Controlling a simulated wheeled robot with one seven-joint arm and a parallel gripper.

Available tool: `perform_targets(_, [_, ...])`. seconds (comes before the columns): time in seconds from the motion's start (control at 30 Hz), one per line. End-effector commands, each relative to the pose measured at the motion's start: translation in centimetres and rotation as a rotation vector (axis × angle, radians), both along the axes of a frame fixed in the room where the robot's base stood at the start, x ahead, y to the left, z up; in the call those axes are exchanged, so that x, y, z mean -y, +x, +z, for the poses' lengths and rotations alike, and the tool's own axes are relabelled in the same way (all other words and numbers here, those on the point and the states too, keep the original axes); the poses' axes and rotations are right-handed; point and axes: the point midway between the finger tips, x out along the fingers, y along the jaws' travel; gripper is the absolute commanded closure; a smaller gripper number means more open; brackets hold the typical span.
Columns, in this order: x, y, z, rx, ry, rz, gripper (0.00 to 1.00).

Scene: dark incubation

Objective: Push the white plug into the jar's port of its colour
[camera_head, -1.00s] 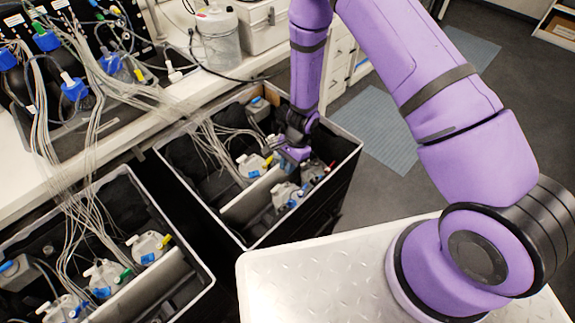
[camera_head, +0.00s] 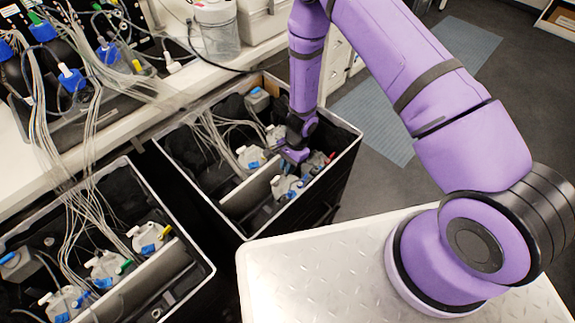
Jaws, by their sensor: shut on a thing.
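My gripper (camera_head: 295,157) is low inside the right black crate, among white jars with coloured ports. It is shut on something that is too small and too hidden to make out. One jar (camera_head: 250,157) with a blue part stands left of the gripper. Another jar (camera_head: 287,187) with blue parts stands just below it in the picture. A jar (camera_head: 310,168) with a red plug (camera_head: 329,158) is to its right. The white plug and the port of its colour cannot be told apart from the white jars at this size. Whether the gripper touches a jar is unclear.
The right crate (camera_head: 345,160) has high walls and a pale divider (camera_head: 252,190). Thin tubes (camera_head: 212,140) run into it from the left. A second crate (camera_head: 200,285) with similar jars stands lower left. The bench (camera_head: 125,130) with equipment lies behind.

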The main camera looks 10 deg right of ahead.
Motion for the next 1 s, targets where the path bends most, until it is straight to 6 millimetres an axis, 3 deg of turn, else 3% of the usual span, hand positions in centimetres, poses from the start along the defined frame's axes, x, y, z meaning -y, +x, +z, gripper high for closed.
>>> perform_targets(1.0, [-0.05, -0.01, -0.59, -0.001, 0.001, 0.0, 1.0])
